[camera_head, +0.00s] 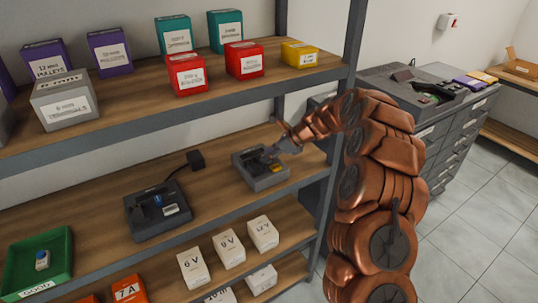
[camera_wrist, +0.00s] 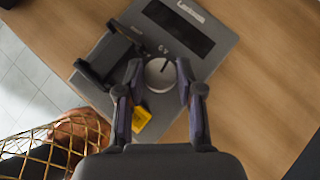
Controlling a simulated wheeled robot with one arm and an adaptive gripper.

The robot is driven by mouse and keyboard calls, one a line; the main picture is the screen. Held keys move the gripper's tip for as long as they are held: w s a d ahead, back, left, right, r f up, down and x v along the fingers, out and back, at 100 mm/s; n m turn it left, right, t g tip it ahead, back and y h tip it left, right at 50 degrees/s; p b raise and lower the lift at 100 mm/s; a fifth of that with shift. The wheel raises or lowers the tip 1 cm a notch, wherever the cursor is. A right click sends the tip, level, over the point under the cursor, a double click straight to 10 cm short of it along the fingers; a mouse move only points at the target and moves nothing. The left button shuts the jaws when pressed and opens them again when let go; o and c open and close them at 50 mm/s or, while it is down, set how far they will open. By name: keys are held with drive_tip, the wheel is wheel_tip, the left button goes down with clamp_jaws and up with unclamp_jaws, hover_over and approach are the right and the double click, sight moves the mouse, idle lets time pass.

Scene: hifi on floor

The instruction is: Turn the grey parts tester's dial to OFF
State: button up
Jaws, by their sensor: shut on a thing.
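The grey parts tester (camera_head: 262,176) lies on the middle shelf, near its right end. In the head view my gripper (camera_head: 272,154) reaches the tester from the right and hides the dial. The dial's position lettering is too small to read.
A dark device (camera_head: 155,212) with a cable and black plug (camera_head: 196,160) stands left on the same shelf. A green tray (camera_head: 12,270) is farther left. Boxes fill the shelves above and below. A black clamp-like part (camera_wrist: 103,57) sits beside the dial. The shelf upright (camera_head: 335,150) is close to my arm.

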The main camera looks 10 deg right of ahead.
drive_tip(key=shift+w+n+g, duration=0.15)
drive_tip(key=shift+n+g, duration=0.35)
drive_tip(key=shift+n, duration=0.2)
drive_tip(key=shift+w+n+g+y, duration=0.1)
drive_tip(key=shift+n+g+y, duration=0.4)
drive_tip(key=shift+n+g, duration=0.55)
drive_tip(key=shift+r+n, duration=0.1)
drive_tip(key=shift+n, duration=0.35)
drive_tip(key=o, duration=1.2)
drive_tip(key=shift+c, duration=0.2)
drive_tip(key=shift+s+m+t, duration=0.2)
drive_tip(key=shift+m+t, duration=0.55)
drive_tip(key=shift+m, duration=0.45)
